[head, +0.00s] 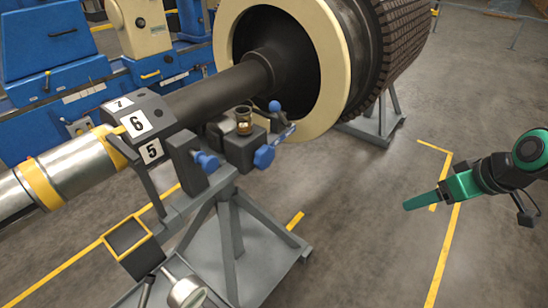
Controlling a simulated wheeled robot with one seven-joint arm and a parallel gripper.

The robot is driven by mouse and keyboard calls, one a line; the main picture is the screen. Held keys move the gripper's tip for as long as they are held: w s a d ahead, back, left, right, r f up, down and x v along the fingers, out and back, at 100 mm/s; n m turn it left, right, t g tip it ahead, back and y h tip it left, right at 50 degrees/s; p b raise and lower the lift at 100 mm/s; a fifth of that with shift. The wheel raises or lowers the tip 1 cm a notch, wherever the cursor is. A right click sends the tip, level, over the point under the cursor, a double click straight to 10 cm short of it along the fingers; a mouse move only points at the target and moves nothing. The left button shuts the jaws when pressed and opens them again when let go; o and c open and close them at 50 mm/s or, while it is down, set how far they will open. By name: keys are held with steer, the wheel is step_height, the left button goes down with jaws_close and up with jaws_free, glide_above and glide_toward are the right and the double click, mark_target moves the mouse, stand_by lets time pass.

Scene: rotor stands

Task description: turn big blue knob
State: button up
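Two blue knobs show on the grey fixture under the dark shaft. One blue knob (264,156) sits on the front of the dark block, with a blue bar rising right from beside it. Another blue knob (207,162) is on the grey upright block to the left. They look similar in size, so I cannot tell for sure which is the big one. A small blue ball (274,106) stands above on the same fixture. My gripper (408,205) is at the right, well apart from the knobs, its green end pointing left. Its fingers overlap, so its opening is unclear.
The grey stand (232,240) carries the fixture and shaft. The large rotor (300,55) with its cream ring is behind. A round gauge (187,292) is at the bottom. Blue machinery (50,45) stands at upper left. Floor between my gripper and the stand is clear.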

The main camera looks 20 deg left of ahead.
steer(key=w+a+n+y, duration=0.3)
steer(key=a+n, duration=0.1)
steer(key=a, duration=1)
steer(key=n+t+y, duration=0.2)
steer(key=n+y, duration=0.2)
steer(key=y, duration=0.2)
glide_toward(269, 157)
steer(key=x, duration=0.9)
steer(key=shift+a+f, duration=0.1)
steer(key=shift+a, duration=0.15)
steer(key=c, duration=1.1)
